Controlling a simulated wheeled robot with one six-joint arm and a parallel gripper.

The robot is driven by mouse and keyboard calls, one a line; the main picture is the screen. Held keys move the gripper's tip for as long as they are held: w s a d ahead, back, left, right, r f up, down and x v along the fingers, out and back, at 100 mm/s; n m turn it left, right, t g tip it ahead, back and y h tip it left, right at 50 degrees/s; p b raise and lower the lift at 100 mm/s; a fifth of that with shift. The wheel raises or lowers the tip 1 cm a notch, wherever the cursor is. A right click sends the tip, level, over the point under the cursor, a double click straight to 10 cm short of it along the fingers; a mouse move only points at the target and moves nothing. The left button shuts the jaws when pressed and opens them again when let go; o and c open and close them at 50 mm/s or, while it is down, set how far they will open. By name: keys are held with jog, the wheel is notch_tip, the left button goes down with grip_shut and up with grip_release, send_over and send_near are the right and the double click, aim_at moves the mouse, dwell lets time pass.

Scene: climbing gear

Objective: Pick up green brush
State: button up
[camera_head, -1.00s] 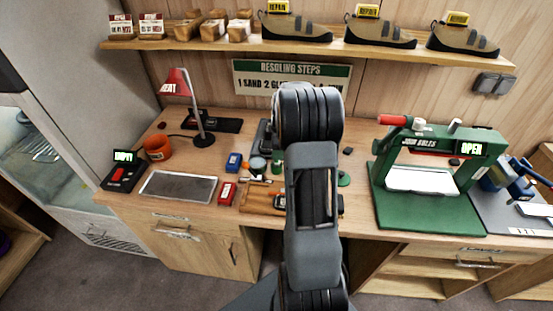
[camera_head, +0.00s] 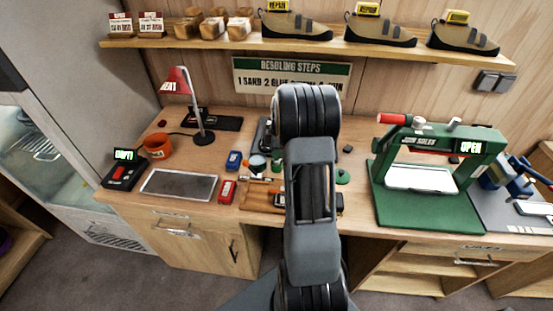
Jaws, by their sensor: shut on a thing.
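My arm stands upright in the middle of the view and covers part of the workbench (camera_head: 345,215). My gripper is hidden behind it, so its jaws and anything in them cannot be seen. A small green item (camera_head: 343,177) shows just right of my arm on the bench.
A green press (camera_head: 430,213) stands right. A shelf (camera_head: 350,47) with shoes runs above.

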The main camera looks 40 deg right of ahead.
jog(key=shift+r, duration=0.1)
grip_shut()
jog(key=shift+r, duration=0.25)
notch_tip(320, 180, up, 3)
jog(key=shift+s+a+f+b, duration=0.1)
jog(key=shift+s+b, duration=0.05)
jog(key=shift+b, duration=0.25)
jog(key=s+a+r+b, duration=0.3)
jog(key=s+a+r, duration=0.5)
jog(key=s, duration=0.3)
jog(key=shift+r, duration=0.75)
jog(key=shift+s, duration=0.2)
